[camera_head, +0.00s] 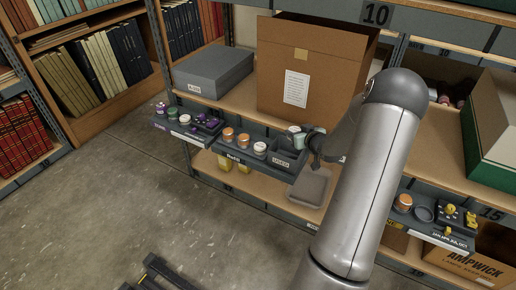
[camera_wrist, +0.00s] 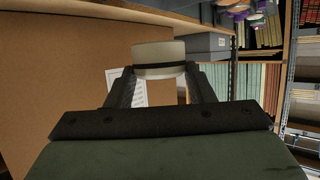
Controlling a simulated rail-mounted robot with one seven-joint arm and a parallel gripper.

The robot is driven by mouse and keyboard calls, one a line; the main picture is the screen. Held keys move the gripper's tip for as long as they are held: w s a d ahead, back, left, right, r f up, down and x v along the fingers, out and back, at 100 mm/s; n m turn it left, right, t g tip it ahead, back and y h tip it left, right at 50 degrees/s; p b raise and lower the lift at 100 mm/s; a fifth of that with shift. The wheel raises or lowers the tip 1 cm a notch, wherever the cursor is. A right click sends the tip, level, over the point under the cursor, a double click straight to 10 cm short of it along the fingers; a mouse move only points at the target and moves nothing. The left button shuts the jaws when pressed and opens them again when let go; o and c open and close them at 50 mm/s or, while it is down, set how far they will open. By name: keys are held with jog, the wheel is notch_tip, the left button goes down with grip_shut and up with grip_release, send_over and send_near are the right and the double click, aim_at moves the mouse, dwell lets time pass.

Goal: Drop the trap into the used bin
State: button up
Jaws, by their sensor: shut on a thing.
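My gripper (camera_wrist: 160,82) is shut on a pale, round, drum-shaped trap (camera_wrist: 158,55) with a dark band, seen between its two dark fingers in the wrist view. In the head view the gripper (camera_head: 303,136) is at the right end of the shelf-front tray, and the pale trap (camera_head: 294,130) shows small at its tip. The used bin (camera_head: 284,162) is a dark grey box with a white label, at that same end. The trap appears above or just behind the bin; the exact height cannot be told. My arm and hand hide part of the bin's right side.
Left of the bin, the tray holds orange-lidded and white-lidded jars (camera_head: 244,140); another tray farther left holds purple items (camera_head: 206,119). A large open cardboard box (camera_head: 280,80) stands close behind, beside a grey box (camera_head: 213,70). The floor (camera_head: 110,200) in front is mostly clear.

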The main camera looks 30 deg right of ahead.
jog(key=shift+w+f, duration=0.1)
jog(key=shift+w, duration=0.15)
jog(key=shift+a+f, duration=0.1)
jog(key=shift+f, duration=0.1)
notch_tip(320, 180, down, 6)
jog(key=b, duration=0.4)
jog(key=shift+r, duration=0.25)
jog(key=o, duration=1)
jog(key=shift+o, duration=0.2)
jog(key=v, duration=1.7)
jog(key=shift+s+p, duration=0.25)
jog(key=shift+p, duration=0.1)
jog(key=shift+r, duration=0.1)
